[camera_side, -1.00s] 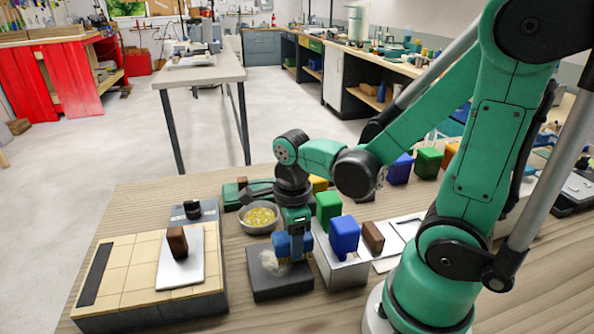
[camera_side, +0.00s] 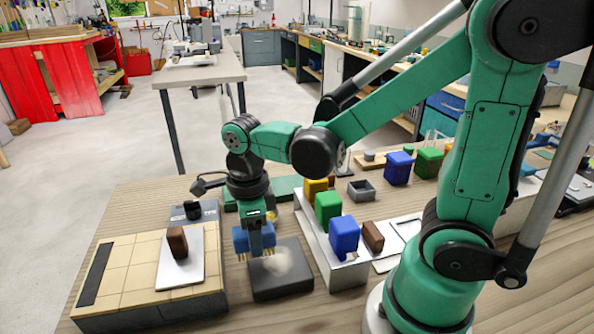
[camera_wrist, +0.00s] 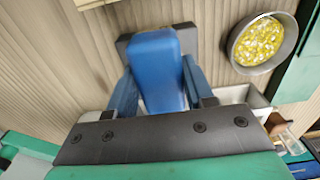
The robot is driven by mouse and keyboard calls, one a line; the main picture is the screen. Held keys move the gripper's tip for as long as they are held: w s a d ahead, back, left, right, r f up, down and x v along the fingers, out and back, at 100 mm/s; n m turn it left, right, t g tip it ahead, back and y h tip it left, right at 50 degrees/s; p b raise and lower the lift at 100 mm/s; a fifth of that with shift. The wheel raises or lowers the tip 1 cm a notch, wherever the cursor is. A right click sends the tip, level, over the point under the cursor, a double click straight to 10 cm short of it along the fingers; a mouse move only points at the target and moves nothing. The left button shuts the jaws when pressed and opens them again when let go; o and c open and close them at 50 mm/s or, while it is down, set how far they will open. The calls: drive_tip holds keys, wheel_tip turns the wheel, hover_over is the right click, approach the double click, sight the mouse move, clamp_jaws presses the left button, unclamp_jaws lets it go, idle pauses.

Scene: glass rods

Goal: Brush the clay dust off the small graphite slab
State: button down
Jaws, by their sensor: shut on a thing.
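My gripper (camera_side: 255,232) is shut on a blue brush (camera_side: 240,239) and holds it upright with the tan bristles down. The bristles are at the left edge of the small dark graphite slab (camera_side: 290,288); I cannot tell whether they touch it. A pale patch of clay dust (camera_side: 284,262) lies on the slab's top, right of the brush. In the wrist view, the blue brush (camera_wrist: 157,68) sits between the jaws and covers most of the slab, whose dark edge (camera_wrist: 187,40) shows behind it.
A tan tiled block (camera_side: 130,280) with a white plate and brown block stands left. A metal rack (camera_side: 343,275) with blue, green and yellow blocks stands close right.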

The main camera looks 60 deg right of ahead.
drive_tip(key=shift+r, duration=2.8)
